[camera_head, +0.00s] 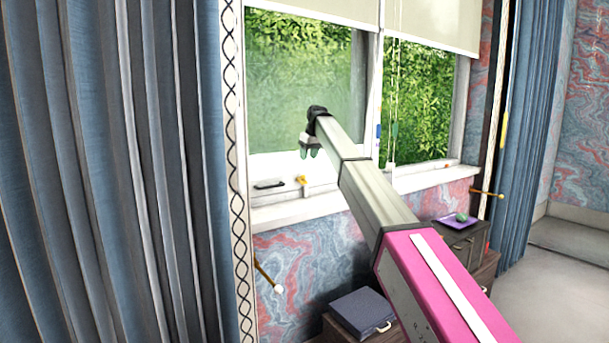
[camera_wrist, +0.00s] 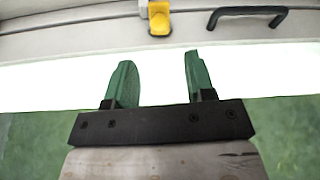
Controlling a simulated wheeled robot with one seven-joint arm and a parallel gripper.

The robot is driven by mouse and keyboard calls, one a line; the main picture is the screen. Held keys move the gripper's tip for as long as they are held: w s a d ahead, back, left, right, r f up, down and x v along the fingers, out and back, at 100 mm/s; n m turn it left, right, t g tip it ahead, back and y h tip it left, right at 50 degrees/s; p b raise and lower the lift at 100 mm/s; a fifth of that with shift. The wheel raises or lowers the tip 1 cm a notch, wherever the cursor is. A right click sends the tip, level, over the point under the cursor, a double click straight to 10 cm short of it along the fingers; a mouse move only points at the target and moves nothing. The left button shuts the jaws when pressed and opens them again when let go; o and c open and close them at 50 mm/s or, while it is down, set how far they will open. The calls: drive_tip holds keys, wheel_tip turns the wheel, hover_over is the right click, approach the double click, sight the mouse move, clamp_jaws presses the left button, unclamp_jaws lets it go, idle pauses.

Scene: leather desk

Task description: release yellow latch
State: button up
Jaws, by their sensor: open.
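The yellow latch (camera_head: 301,180) sits on the white lower window frame, just above the sill. In the wrist view the latch (camera_wrist: 159,20) is at the top centre, beyond the fingertips. My gripper (camera_head: 310,152) is in front of the window, above the latch in the head view. In the wrist view my gripper (camera_wrist: 158,62) has its two green fingers apart, with nothing between them. The latch lines up with the gap between the fingers but is clear of them.
A black handle (camera_wrist: 247,12) is beside the latch; it also shows in the head view (camera_head: 269,185). Blue curtains (camera_head: 110,170) hang at the left. Cords (camera_head: 391,110) hang by the right pane. A blue box (camera_head: 362,312) and a purple tray (camera_head: 447,223) sit below the sill.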

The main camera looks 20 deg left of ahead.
sight(302, 178)
drive_tip(key=shift+n+t+y, duration=0.4)
drive_tip(key=x, duration=1)
drive_tip(key=shift+s+d+f, duration=0.25)
drive_tip(key=shift+f, duration=0.15)
